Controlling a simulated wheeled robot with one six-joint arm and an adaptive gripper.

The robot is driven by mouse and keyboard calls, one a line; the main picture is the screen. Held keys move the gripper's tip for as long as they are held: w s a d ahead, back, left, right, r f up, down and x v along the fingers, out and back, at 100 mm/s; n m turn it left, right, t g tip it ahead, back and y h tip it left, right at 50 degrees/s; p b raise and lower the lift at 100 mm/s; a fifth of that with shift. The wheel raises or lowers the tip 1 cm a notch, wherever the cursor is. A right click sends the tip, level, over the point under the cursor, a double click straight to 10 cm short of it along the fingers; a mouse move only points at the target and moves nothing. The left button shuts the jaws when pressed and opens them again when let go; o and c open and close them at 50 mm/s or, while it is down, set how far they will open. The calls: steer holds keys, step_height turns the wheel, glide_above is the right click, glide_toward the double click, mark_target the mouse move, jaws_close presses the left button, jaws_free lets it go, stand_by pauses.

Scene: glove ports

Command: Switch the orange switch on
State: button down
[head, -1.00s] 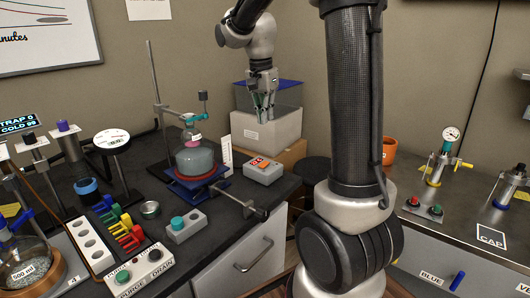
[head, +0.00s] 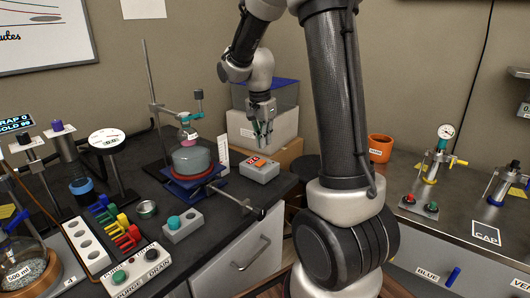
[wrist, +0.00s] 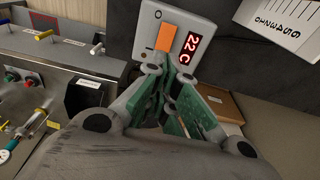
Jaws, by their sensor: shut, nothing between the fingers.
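The orange switch (head: 258,162) is a rocker on top of a small light-grey box (head: 262,173) near the back right corner of the left bench. In the wrist view the orange switch (wrist: 167,40) lies beside a red lit display (wrist: 188,50), with a "0" mark at one end and an "I" mark at the other. Which end is pressed in, I cannot tell. My gripper (head: 265,144) is shut and empty, pointing down just above and behind the box. In the wrist view its green-padded fingertips (wrist: 162,72) appear just below the switch; contact is not clear.
A flask on a blue stand (head: 192,165) with a clamp rod stands left of the box. A white scale card (head: 223,165) is between them. A grey bin (head: 262,130) is behind my gripper. The bench edge is close on the right.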

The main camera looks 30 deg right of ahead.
mark_target(267, 161)
steer(key=shift+w+d+f, duration=0.1)
steer(key=shift+d+f, duration=0.05)
steer(key=shift+f, duration=1.1)
steer(key=shift+d+f, duration=0.1)
steer(key=shift+f, duration=1.1)
steer(key=shift+d+f, duration=0.1)
steer(key=shift+f, duration=0.2)
steer(key=shift+r, duration=0.1)
steer(key=shift+r, duration=0.75)
